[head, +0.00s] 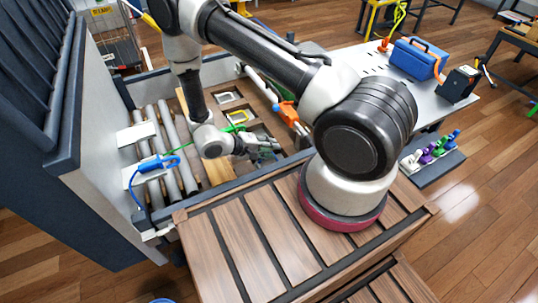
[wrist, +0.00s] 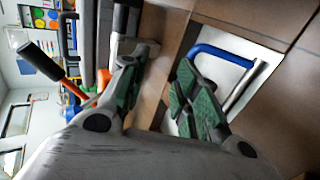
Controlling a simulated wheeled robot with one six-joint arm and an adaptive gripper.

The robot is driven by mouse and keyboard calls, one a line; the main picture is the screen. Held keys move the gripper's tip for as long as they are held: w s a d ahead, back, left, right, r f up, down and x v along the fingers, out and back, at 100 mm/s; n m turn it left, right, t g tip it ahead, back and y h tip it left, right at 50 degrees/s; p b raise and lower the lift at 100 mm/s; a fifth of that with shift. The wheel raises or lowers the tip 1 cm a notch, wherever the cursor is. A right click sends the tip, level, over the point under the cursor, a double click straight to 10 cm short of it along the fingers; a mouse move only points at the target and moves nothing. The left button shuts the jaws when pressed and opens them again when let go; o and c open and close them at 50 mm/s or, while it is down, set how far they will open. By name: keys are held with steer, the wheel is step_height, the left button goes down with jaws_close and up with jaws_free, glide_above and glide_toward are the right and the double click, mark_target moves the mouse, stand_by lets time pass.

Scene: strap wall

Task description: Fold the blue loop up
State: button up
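The blue loop (wrist: 222,56) lies in a recessed pale plate (wrist: 240,75) set in a wooden panel, to the right in the wrist view. It looks folded down flat, with a metal rod (wrist: 246,84) at one side. My gripper (wrist: 160,68) is open and empty, its green-padded fingers apart. The right finger overlaps the lower left part of the recess and hides some of it; I cannot tell whether it touches the loop. In the head view my gripper (head: 270,148) is low over the panel, beyond the wooden deck, and largely covers the blue loop's place.
Grey pipes (head: 171,143) and a blue tool with a cord (head: 155,163) lie left. An orange-handled item (head: 287,112) is right of my gripper. A raised rim surrounds the panel.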

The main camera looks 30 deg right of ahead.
step_height(320, 180, up, 6)
steer(key=shift+f, duration=0.1)
steer(key=shift+c, duration=0.3)
steer(key=shift+w+d, duration=0.1)
steer(key=c, duration=0.3)
steer(key=w+d+m+y, duration=0.1)
steer(key=w+d+f+m+t+y, duration=0.1)
steer(key=w+m, duration=0.1)
steer(key=w+d+f+m+y, duration=0.1)
steer(key=shift+w+d+f+t, duration=0.1)
steer(key=shift+w+f+t, duration=0.05)
steer(key=shift+w+t, duration=0.2)
jaws_close()
steer(key=s+d+r+m+g+y, duration=0.1)
steer(key=s+d+r+m+y, duration=0.2)
steer(key=m+y, duration=0.85)
steer(key=shift+m+h, duration=0.75)
steer(key=f, duration=1.1)
steer(key=shift+w+a, duration=0.2)
